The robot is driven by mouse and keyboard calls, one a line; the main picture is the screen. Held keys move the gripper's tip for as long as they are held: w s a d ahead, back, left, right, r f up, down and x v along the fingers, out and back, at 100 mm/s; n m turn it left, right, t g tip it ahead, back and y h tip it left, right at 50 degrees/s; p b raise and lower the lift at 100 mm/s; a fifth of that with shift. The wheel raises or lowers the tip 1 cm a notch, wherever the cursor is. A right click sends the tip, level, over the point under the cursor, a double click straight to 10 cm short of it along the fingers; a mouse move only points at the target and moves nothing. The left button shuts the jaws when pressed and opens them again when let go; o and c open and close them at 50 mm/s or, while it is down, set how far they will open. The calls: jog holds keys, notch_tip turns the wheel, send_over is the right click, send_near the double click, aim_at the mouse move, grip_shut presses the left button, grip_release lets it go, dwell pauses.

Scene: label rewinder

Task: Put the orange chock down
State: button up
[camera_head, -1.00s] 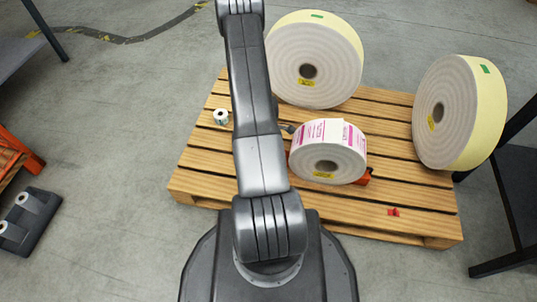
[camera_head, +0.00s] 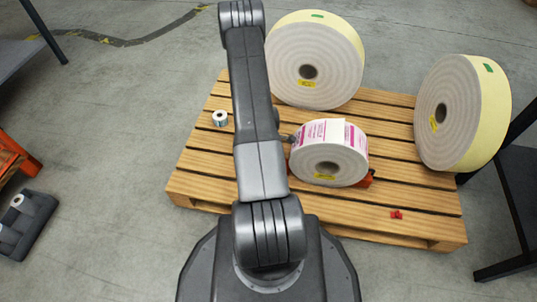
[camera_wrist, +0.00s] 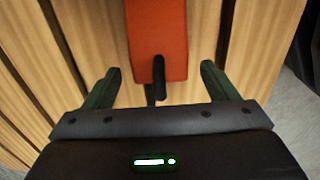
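The orange chock (camera_wrist: 157,40) shows in the wrist view, lying over the pallet slats with a dark peg or strap at its near end. My gripper (camera_wrist: 158,85) has its two green fingers spread wide, with a gap on each side of the chock; neither finger touches it. In the head view, my arm hides most of the gripper. There, orange (camera_head: 367,179) shows at the lower right edge of the pink-and-white label roll (camera_head: 328,165), which stands on the pallet; I cannot tell whether this is the same chock.
Dark table frames stand at the left and right. Grey floor lies open beyond the pallet.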

notch_tip(320, 180, up, 12)
jog(key=p, duration=0.4)
jog(key=shift+r+p, duration=0.15)
jog(key=shift+p, duration=0.15)
notch_tip(320, 180, down, 12)
jog(key=b, duration=0.4)
jog(key=shift+f+b, duration=0.2)
jog(key=shift+b, duration=0.1)
jog(key=r+p, duration=0.2)
jog(key=r, duration=0.1)
jog(key=shift+a+r, duration=0.2)
jog(key=shift+r, duration=0.25)
jog(key=shift+f, duration=0.15)
